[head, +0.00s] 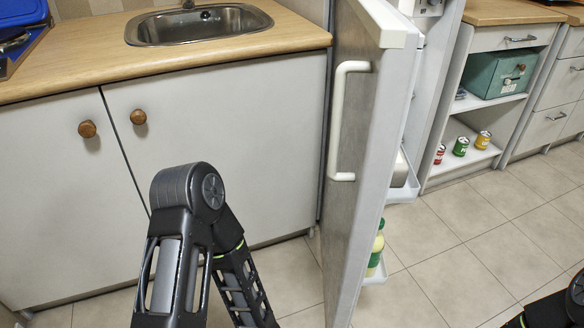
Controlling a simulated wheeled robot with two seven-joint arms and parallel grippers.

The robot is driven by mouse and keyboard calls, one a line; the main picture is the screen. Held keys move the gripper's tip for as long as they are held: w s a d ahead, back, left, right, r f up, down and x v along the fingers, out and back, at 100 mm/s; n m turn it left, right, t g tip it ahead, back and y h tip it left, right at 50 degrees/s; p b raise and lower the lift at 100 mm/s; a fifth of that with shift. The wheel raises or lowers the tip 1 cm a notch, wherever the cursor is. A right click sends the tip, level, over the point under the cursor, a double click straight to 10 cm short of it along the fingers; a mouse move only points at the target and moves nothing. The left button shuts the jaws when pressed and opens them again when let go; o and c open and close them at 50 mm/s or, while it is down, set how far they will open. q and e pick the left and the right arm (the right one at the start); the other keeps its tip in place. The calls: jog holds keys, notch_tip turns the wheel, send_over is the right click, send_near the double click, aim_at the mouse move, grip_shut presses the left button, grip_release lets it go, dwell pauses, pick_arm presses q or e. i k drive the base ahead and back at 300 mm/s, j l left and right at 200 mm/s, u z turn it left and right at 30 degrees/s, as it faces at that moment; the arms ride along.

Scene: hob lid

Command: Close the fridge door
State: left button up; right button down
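The fridge door (349,215) stands wide open in the middle right of the head view, seen at a steep angle. Its grey outer face is turned to the left, with a white bar handle (338,122) on it. Door shelves show on the inner side, one holding a green and yellow bottle (376,250). Part of the white fridge body (437,88) shows behind the door to the right. My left arm rises at the lower middle, left of the door and apart from it in the picture. Its gripper is out of frame. My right arm shows only at the lower right corner; its gripper is also out of frame.
White cupboards (222,150) with round wooden knobs and a wooden worktop (85,55) with a sink (198,25) stand at the left. Open shelves (485,105) hold a teal box (497,74) and several cans (461,146). Tiled floor (480,235) right of the door is clear.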

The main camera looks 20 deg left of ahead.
aim_at(377, 50)
jog(key=j, duration=0.5)
jog(key=k+j+z, duration=0.1)
jog(key=j, duration=0.45)
jog(key=u, duration=1.55)
jog(key=k+l, duration=0.15)
jog(key=k, duration=0.15)
jog(key=k+l, duration=0.2)
jog(key=k, duration=0.1)
